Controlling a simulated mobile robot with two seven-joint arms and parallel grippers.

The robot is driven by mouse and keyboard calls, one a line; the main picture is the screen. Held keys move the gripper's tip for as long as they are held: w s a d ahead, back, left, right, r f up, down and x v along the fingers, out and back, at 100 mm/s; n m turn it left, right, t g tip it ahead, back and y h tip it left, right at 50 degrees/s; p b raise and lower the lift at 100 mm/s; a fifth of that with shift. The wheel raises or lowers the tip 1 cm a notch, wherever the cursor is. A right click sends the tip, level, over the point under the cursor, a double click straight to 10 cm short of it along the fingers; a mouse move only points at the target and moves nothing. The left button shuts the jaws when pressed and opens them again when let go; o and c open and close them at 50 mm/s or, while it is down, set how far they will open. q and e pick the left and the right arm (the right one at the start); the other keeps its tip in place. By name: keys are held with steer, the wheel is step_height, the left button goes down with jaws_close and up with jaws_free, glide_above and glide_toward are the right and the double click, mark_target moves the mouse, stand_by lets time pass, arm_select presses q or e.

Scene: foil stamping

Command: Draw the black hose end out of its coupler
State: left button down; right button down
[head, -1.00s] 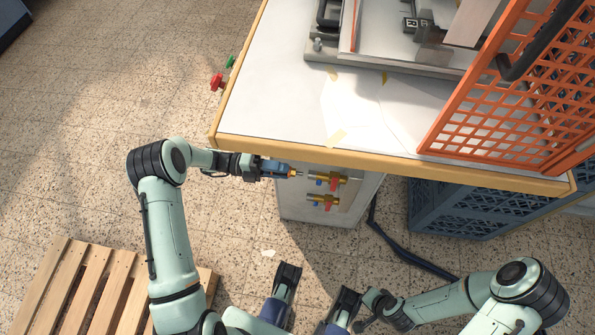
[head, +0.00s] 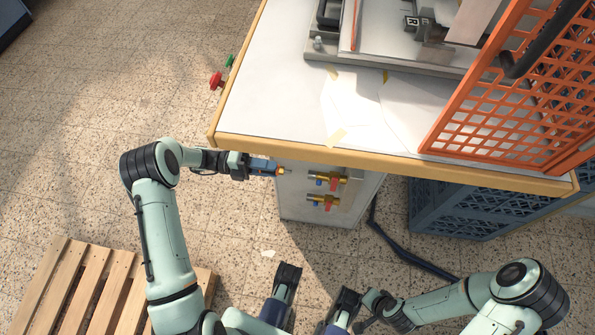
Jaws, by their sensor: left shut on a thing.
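My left gripper (head: 262,168) is shut on the hose end, just left of the cabinet's couplers. Only the orange-and-brass tip (head: 281,171) of the hose end shows past the blue fingers. A clear gap lies between this tip and the upper brass coupler (head: 328,179), which has red and blue parts. A similar lower coupler (head: 325,202) sits beneath it. The rest of the hose is mostly hidden by the gripper and wrist. My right gripper (head: 362,322) is low in the picture, far from the couplers; its fingers are not clear.
The bench top (head: 270,100) with its yellow edge overhangs the grey cabinet (head: 296,208). An orange mesh guard (head: 480,125) stands on the right. Blue crates (head: 465,205) and a dark strip (head: 400,248) lie below. A wooden pallet (head: 85,285) is at lower left.

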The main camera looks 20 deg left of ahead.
arm_select(q)
steer(key=b+v, duration=0.1)
steer(key=v, duration=0.3)
steer(key=shift+a, duration=0.1)
stand_by(0.3)
